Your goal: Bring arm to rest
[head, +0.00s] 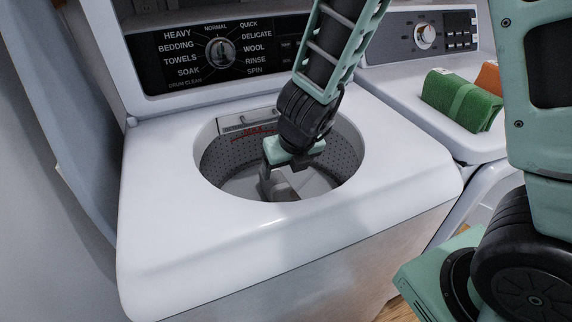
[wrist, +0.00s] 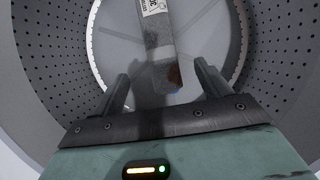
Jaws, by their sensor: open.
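My gripper (head: 287,180) points down through the round opening of the top-load washer (head: 190,260), inside its drum (head: 225,160). In the wrist view my gripper (wrist: 163,82) has its two fingers spread wide apart, with nothing clasped between them. A grey, long item (wrist: 157,48) with a white printed label and a brown patch at its near end lies beyond the fingertips in the drum. It looks apart from both fingers. My arm hides part of the washer's opening and back panel in the head view.
The washer's control panel with a dial (head: 220,53) rises behind the opening. A dryer (head: 400,85) stands close at the right, with a folded green towel (head: 461,101) and an orange cloth (head: 489,78) on top. The perforated drum wall (wrist: 52,75) surrounds my gripper. The washer's front top is bare.

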